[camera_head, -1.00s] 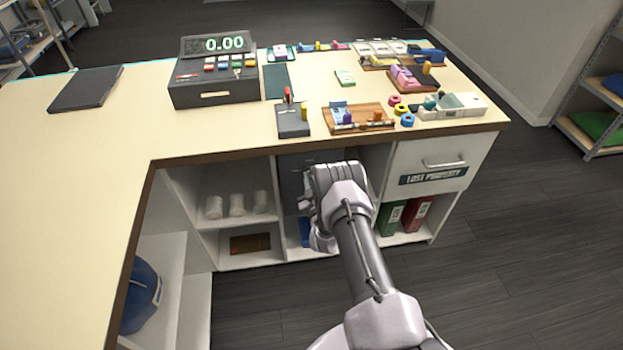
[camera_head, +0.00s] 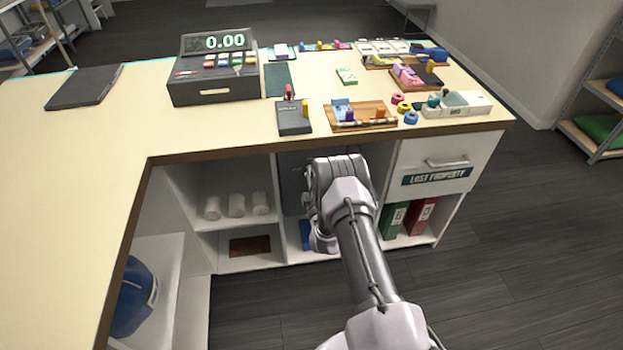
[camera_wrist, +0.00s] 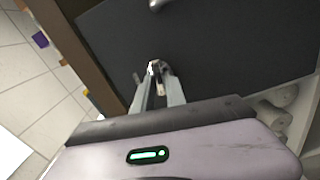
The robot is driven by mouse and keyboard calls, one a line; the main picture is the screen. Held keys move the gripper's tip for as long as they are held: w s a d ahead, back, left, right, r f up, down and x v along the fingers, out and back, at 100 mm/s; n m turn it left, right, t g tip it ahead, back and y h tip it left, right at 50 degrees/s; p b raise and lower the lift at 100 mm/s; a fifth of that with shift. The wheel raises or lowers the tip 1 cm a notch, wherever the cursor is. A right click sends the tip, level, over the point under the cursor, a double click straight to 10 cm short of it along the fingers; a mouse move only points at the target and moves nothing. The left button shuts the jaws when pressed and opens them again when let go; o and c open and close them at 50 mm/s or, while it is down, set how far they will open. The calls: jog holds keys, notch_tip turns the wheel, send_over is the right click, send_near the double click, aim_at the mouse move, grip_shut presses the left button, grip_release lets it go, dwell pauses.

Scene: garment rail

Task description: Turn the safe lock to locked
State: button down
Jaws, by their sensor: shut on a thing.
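The dark grey safe (camera_head: 292,180) sits in the middle bay under the counter, mostly hidden behind my arm in the head view. In the wrist view its flat dark door (camera_wrist: 220,45) fills much of the picture, tilted. My gripper (camera_wrist: 156,70) is at the door, its two fingers close together on the small safe lock (camera_wrist: 159,88). Only a small pale and metallic bit of the lock shows between the fingers, so its setting cannot be read. A metal handle (camera_wrist: 155,5) shows on the door at the top edge of the wrist view. The fingers are hidden in the head view.
Open shelves with white rolls (camera_head: 237,205) lie left of the safe. Green and red binders (camera_head: 408,217) and a "Lost Property" drawer (camera_head: 437,177) are to the right. The counter edge (camera_head: 350,141) overhangs above my arm.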

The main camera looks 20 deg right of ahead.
jog(key=shift+f+n, duration=0.1)
jog(key=shift+n, duration=0.7)
jog(key=shift+b, duration=0.3)
jog(key=c, duration=1.4)
grip_release()
jog(key=shift+o, duration=0.2)
jog(key=p+v, duration=0.5)
jog(key=v, duration=1.2)
jog(key=shift+s, duration=0.3)
